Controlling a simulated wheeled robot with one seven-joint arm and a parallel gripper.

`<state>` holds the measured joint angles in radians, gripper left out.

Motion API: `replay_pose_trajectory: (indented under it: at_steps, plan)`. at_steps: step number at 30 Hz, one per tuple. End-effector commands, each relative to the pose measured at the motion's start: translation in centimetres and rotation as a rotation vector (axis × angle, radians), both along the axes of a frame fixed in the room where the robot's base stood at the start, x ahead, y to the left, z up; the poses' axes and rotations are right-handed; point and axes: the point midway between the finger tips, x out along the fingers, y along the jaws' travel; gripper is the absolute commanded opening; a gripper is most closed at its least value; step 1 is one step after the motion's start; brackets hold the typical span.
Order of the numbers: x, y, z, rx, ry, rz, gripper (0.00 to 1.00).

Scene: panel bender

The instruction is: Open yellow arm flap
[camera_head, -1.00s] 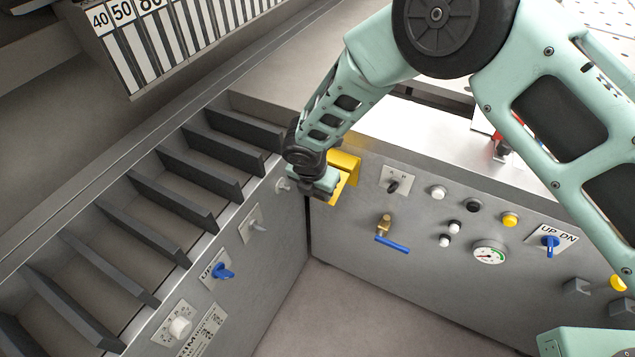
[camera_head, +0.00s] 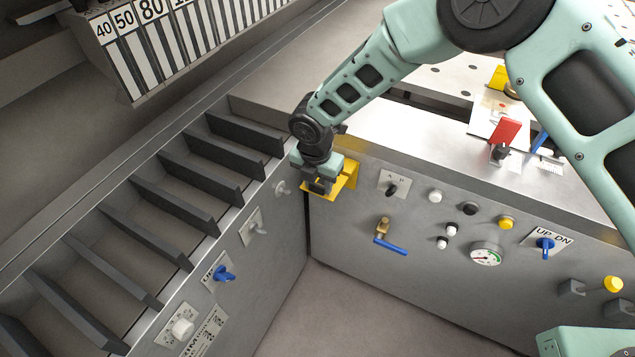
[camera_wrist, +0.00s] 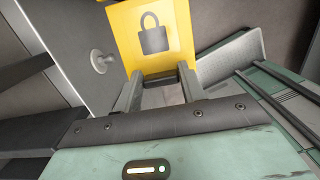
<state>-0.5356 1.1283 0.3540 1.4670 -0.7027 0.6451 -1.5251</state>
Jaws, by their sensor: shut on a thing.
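The yellow arm flap (camera_head: 348,179) is on the grey front panel near the inner corner, in the head view. It now sticks out from the panel as a roughly level plate under my gripper, with a yellow part still against the panel. In the wrist view the yellow flap (camera_wrist: 153,38) shows a dark padlock symbol. My gripper (camera_head: 320,186) is at the flap's outer edge. In the wrist view its two fingers (camera_wrist: 158,85) are closed on the near edge of the flap. The fingertips are partly hidden in the head view.
Right of the flap are a small black switch (camera_head: 392,188), a blue-handled valve (camera_head: 390,244), several buttons and a gauge (camera_head: 486,254). The left panel carries a blue knob (camera_head: 224,273) and a white knob (camera_head: 181,328). Dark slats stand behind the left panel.

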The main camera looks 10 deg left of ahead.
Motion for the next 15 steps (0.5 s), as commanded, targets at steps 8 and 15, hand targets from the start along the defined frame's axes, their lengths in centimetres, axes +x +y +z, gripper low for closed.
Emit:
replay_pose_trajectory:
  at_steps: [8, 15]
  plan:
    - [1.01, -0.37, 0.30, -0.001, -0.018, -0.005, 0.00]
    - [0.61, -0.24, 0.15, 0.000, -0.011, -0.004, 0.62]
